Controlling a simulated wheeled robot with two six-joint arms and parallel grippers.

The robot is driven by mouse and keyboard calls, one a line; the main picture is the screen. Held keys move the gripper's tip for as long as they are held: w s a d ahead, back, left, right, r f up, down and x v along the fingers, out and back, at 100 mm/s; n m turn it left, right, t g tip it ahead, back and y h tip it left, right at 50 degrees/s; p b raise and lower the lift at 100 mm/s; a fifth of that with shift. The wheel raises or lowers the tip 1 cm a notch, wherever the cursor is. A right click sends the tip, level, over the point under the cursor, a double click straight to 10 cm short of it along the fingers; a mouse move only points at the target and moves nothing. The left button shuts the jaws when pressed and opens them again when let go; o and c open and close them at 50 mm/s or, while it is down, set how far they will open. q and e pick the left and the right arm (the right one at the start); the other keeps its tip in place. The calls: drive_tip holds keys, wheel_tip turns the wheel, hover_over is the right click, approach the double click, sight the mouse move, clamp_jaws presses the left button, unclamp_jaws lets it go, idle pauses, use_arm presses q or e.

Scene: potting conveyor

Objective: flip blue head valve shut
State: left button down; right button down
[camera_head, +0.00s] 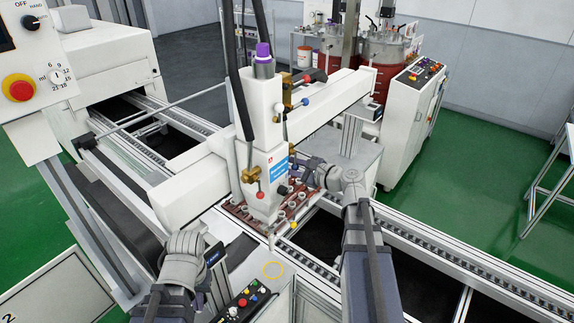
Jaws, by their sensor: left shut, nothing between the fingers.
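The white dosing head (262,140) hangs from the gantry beam. A blue-balled valve lever (305,102) sticks out to the right of its upper part, beside brass fittings (288,92). Red-balled levers also show on the head, one low at its left (259,195). My left gripper (214,255) is low at the left, apart from the head and well below the blue ball; its fingers are shut and empty. My right arm reaches up from the lower right, and its gripper (312,172) is close to the head's lower right side, its fingers small and partly hidden.
A tray of small pots (232,208) sits under the head on the conveyor. A control box with coloured buttons (243,300) is at the front. The white gantry beam (190,193) crosses behind the head. A grey cabinet (412,115) stands at the back right.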

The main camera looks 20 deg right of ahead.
drive_tip(key=c, duration=0.7)
unclamp_jaws()
